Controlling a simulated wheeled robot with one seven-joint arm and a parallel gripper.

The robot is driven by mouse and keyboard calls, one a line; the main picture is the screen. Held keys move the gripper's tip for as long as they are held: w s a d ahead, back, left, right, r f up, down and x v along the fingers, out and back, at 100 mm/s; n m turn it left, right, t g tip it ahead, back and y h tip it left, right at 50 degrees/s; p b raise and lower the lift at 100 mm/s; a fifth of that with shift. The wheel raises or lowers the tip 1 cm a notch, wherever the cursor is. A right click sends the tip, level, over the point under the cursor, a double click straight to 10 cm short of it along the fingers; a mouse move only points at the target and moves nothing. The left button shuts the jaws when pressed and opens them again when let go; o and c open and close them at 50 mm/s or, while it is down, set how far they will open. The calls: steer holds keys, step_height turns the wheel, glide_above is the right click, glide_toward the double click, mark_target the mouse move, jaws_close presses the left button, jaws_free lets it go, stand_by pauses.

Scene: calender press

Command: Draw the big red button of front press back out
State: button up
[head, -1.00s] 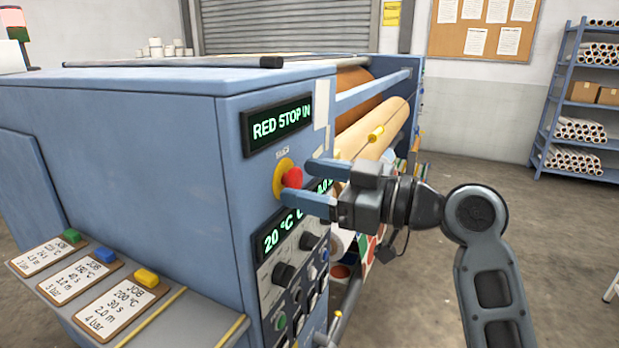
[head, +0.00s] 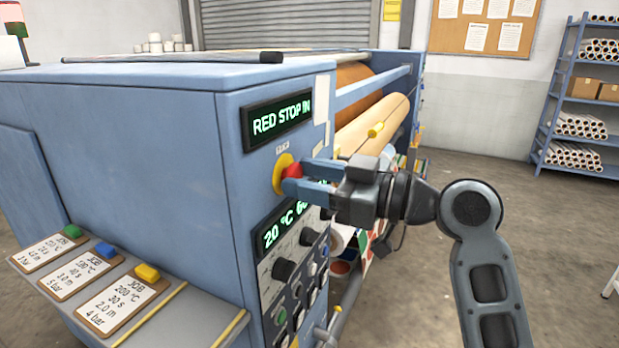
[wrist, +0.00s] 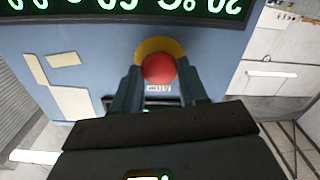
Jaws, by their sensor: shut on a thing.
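The big red button (head: 291,172) sits in a yellow round collar (head: 280,175) on the blue front panel of the press (head: 232,150). In the wrist view the red button (wrist: 158,69) lies between the two fingers, with the yellow collar (wrist: 156,46) behind it. My gripper (head: 298,178) is shut on the button, one finger on each side. The upper display (head: 278,122) on the panel reads "RED STOP IN". The button's near side is partly hidden by a finger in the head view.
Below the button are a second green display (head: 283,230) and several knobs and switches (head: 283,270). Job cards (head: 122,303) with coloured blocks lie on a ledge at the left. Paper rolls (head: 375,130) are behind the panel. The floor at the right is clear.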

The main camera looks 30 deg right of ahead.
jaws_close()
steer(key=shift+b+v, duration=0.7)
steer(key=shift+v, duration=0.2)
steer(key=o, duration=1.2)
jaws_free()
steer(key=b+v, duration=0.1)
steer(key=v, duration=0.7)
